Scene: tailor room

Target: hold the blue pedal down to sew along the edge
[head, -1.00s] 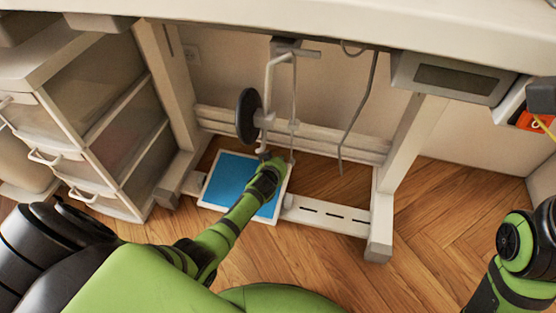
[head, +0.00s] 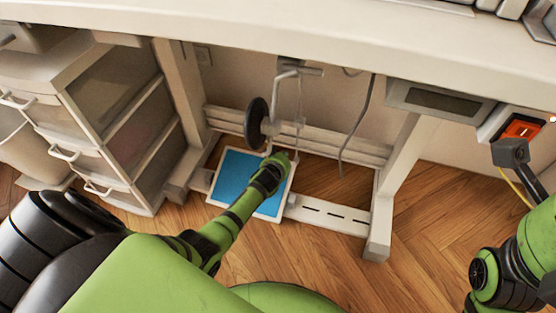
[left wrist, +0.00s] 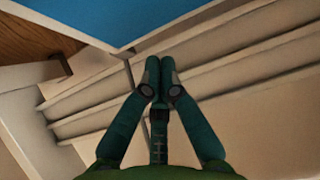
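The blue pedal (head: 232,172), a flat blue plate with a white rim, lies low between the table legs in the head view. My left gripper (head: 284,158) reaches over its right part, with its tips by the far right corner. The blue underside or face of the pedal (left wrist: 110,18) fills the top left of the left wrist view. There the left gripper's fingers (left wrist: 160,72) are together with nothing seen between them. I cannot tell whether they touch the pedal.
A dark wheel (head: 256,123) and a metal rod stand behind the pedal. A white crossbar (head: 328,212) joins the table legs. A drawer unit (head: 110,130) stands at the left. A red switch (head: 521,128) is under the tabletop at the right, with a dark grey part (head: 511,153) before it.

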